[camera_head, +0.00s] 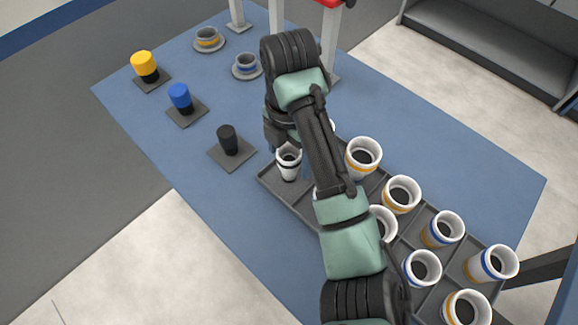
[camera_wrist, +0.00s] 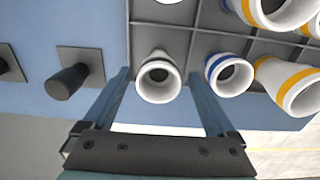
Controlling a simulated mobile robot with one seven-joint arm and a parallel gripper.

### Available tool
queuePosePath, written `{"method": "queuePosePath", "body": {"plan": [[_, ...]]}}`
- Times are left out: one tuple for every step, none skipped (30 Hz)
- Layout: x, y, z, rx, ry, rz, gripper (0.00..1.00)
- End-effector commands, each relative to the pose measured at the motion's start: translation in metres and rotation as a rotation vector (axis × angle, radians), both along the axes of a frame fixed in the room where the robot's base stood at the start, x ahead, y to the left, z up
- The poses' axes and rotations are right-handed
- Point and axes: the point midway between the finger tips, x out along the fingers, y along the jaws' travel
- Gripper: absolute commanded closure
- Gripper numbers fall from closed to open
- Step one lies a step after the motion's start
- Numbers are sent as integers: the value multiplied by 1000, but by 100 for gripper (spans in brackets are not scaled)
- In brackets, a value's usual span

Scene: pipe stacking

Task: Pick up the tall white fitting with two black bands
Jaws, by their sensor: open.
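The white fitting (camera_head: 289,164) stands upright in the near-left corner compartment of the grey tray in the head view; dark banding shows on its side, but I cannot count the bands. In the wrist view the white fitting (camera_wrist: 158,80) shows its open rim, centred between the two fingers. My gripper (camera_wrist: 159,74) is open, with one blue-grey finger to each side of the fitting and no clear contact. In the head view my arm covers part of the tray, and the fingers are mostly hidden.
The grey tray (camera_head: 277,188) holds several other white fittings with blue or orange bands. A blue-banded fitting (camera_wrist: 228,74) stands close beside the right finger. A black peg (camera_head: 228,140), a blue peg (camera_head: 180,98) and a yellow peg (camera_head: 145,66) stand on bases to the left.

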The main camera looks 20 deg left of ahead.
Motion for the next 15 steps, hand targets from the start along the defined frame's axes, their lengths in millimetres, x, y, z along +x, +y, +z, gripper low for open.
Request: {"method": "queuePosePath", "body": {"plan": [[0,1,-5,2,2,0,9],[0,1,-8,2,2,-1,9],[0,1,-13,1,2,-1,9],[0,1,-17,1,4,-2,9],[1,1,-22,1,4,-2,9],[1,1,-27,1,3,-2,9],[2,1,-32,1,3,-2,9],[2,1,-36,0,4,-2,9],[2,1,-41,0,4,-3,9],[2,1,-44,0,3,-3,9],[2,1,-47,0,2,-3,9],[2,1,-49,-1,1,-2,9],[3,1,-50,0,0,-2,9],[3,1,-51,0,0,-1,9],[3,1,-51,1,-1,-1,9]]}}
